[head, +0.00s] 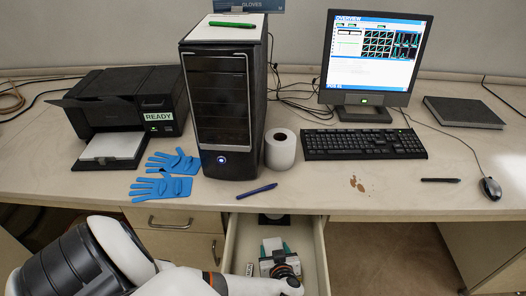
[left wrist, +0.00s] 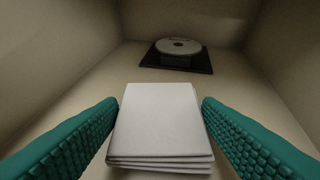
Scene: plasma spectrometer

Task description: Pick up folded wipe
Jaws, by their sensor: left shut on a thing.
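The folded wipe (left wrist: 160,122) is a white, layered square pad between the teal fingers of my left gripper (left wrist: 160,130) in the left wrist view. The gripper is shut on it, with one finger at each side. In the head view the left gripper (head: 275,247) reaches down into the open drawer (head: 232,247), and a white part of the wipe (head: 272,243) shows between its fingers. I cannot tell whether the wipe still touches the drawer floor. My right gripper is not in view.
A disc on a black square (left wrist: 177,52) lies farther back in the drawer, whose walls rise on both sides. On the desk above are a blue pen (head: 257,191), blue gloves (head: 165,176), a paper roll (head: 280,149), a computer tower (head: 222,120) and a keyboard (head: 363,145).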

